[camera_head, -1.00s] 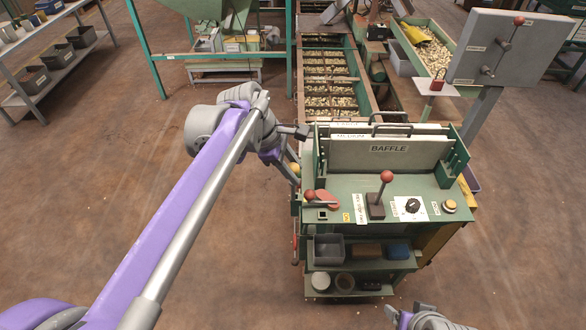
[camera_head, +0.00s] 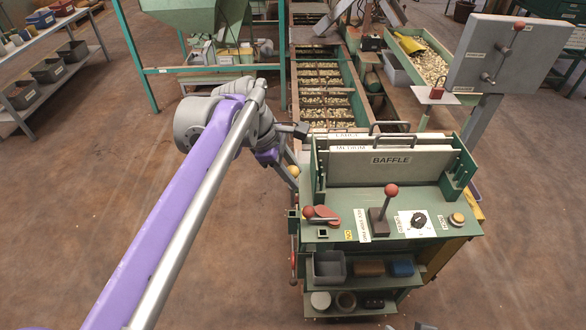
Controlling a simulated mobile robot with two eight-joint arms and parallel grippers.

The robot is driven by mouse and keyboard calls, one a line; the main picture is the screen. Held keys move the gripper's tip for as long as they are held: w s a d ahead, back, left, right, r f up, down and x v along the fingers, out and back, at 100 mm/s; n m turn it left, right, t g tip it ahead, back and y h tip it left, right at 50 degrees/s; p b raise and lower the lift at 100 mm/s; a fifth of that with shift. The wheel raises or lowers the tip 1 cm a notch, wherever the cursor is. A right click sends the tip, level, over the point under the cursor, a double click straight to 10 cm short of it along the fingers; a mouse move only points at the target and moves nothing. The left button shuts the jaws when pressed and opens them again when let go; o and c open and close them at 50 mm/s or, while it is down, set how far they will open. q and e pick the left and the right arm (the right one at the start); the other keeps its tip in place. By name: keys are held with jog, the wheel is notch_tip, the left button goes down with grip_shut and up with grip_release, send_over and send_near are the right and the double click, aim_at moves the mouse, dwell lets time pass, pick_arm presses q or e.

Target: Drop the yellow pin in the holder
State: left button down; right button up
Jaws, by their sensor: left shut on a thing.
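My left gripper (camera_head: 288,174) is at the left side of the green machine stand, its fingers pointing down beside the baffle plates. A small yellow rounded thing (camera_head: 294,170) shows at the fingers, and the gripper is shut on it. It looks like the yellow pin, mostly hidden by my wrist and fingers. A small square socket (camera_head: 323,233), perhaps the holder, is on the stand's top at the front left, to the right of and below the gripper. Only a grey sliver of my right gripper (camera_head: 425,327) shows at the bottom edge.
The stand top (camera_head: 438,203) carries a red-knobbed lever (camera_head: 383,212), a red handle (camera_head: 321,213), a dial (camera_head: 418,221) and a yellow button (camera_head: 457,219). Upright baffle plates (camera_head: 385,163) stand behind. Shelves with bins (camera_head: 329,266) are below.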

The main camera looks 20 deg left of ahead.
pick_arm(q)
jog(key=shift+w+f, duration=0.1)
jog(key=shift+f, duration=0.25)
jog(key=shift+r, duration=0.1)
dwell(0.6)
jog(key=shift+f, duration=0.95)
jog(key=shift+f, duration=0.1)
dwell(0.5)
